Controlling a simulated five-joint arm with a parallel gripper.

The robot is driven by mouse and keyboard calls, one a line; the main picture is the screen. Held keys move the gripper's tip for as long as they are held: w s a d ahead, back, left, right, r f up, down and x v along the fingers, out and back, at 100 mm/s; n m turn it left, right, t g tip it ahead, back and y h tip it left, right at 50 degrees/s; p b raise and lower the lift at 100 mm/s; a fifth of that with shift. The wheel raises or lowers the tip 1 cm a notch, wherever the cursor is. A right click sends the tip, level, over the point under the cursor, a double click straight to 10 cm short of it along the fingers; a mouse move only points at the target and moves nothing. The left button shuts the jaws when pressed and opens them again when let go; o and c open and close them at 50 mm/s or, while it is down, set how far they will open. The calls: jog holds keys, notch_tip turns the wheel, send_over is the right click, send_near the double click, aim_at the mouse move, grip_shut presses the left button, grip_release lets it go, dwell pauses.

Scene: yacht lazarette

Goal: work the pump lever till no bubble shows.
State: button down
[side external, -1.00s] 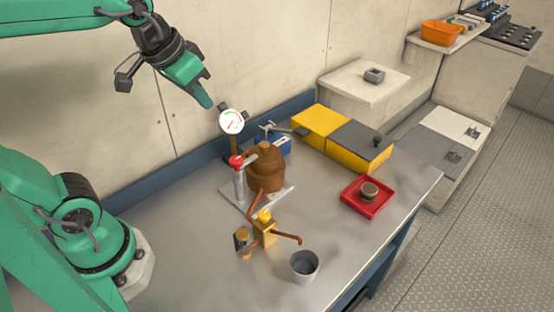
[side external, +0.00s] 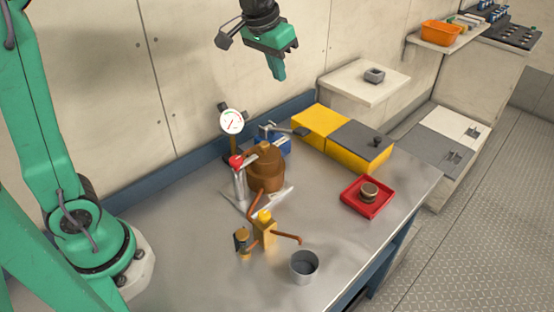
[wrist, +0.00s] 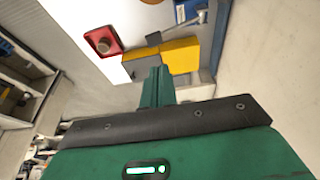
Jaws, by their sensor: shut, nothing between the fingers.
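My gripper (side external: 279,76) is shut and empty, raised in front of the wall above the yellow box, well clear of the bench. Its closed green fingers (wrist: 157,88) show in the wrist view. A slim upright pump-like post (side external: 240,185) with a red knob (side external: 236,161) stands on a pale base plate (side external: 283,199) beside a brown rounded vessel (side external: 266,176). A blue unit (side external: 273,146) with a grey lever (side external: 297,131) stands behind; it partly shows in the wrist view (wrist: 186,10). I cannot tell which lever is the pump's. No bubble can be made out.
A round gauge (side external: 232,121) stands at the back. A brass fitting (side external: 264,232) with copper pipes and a grey cup (side external: 304,267) are in front. A yellow box (side external: 322,122), dark-topped box (side external: 358,146) and red tray (side external: 349,197) lie right. The bench's front-left is clear.

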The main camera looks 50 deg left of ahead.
jog(key=shift+w+d+f, duration=0.2)
jog(key=shift+w+f, duration=0.1)
jog(key=shift+w, duration=0.45)
jog(key=shift+w+d+f, duration=0.15)
jog(key=shift+w+f, duration=0.1)
jog(key=shift+w, duration=0.5)
send_over(303, 129)
jog(key=s, duration=0.1)
notch_tip(303, 129, down, 12)
jog(key=shift+a+r, duration=0.1)
jog(key=shift+a, duration=0.05)
jog(key=shift+f, duration=0.85)
jog(key=d+f, duration=0.3)
jog(key=f, duration=0.3)
jog(key=shift+d+f, duration=0.15)
jog(key=shift+f, duration=0.2)
jog(key=shift+r, duration=0.1)
